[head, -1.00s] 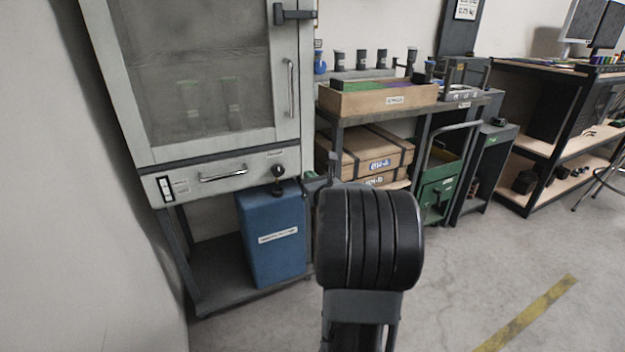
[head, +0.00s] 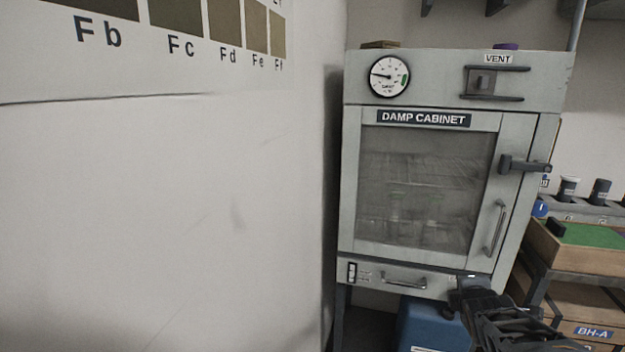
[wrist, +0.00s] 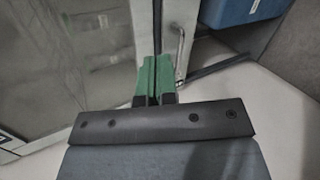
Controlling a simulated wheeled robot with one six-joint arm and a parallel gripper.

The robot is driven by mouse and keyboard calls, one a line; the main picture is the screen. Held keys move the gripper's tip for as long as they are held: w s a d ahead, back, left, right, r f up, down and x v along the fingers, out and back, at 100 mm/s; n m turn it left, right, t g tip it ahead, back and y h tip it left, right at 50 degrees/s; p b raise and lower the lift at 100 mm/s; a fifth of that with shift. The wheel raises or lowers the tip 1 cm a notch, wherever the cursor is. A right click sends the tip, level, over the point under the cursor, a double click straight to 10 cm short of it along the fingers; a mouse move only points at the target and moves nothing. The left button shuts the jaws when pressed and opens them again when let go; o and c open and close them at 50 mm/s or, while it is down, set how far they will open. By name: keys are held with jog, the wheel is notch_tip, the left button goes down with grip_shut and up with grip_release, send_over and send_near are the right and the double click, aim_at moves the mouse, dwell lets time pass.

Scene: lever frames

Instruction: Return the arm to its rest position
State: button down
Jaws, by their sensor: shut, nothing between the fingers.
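My gripper (head: 470,294) shows dark at the lower right of the head view, in front of the lower right part of the damp cabinet (head: 352,150). In the wrist view my gripper (wrist: 153,64) has its two green fingers together, with nothing between them. I cannot tell how far the fingertips are from the door. The cabinet door is closed.
A pale wall (head: 170,210) fills the left side of the head view. A blue container (head: 430,328) stands below the cabinet. On the right is a rack with a wooden tray (head: 570,260) and a box marked BH-A (head: 594,332). Dark cups (head: 600,190) stand behind.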

jog(key=s+a+r+m+g+y+p, duration=0.4)
jog(key=s+a+r+m+g+p, duration=0.3)
jog(key=s+a+r+m+p, duration=0.7)
jog(key=a+r+m+p, duration=0.1)
jog(key=a+r+p, duration=0.2)
jog(key=a+p, duration=0.1)
jog(key=shift+s+r+m+g+y+p, duration=0.15)
jog(key=shift+s+m+g+y+p, duration=0.15)
jog(key=shift+m+y+p, duration=0.15)
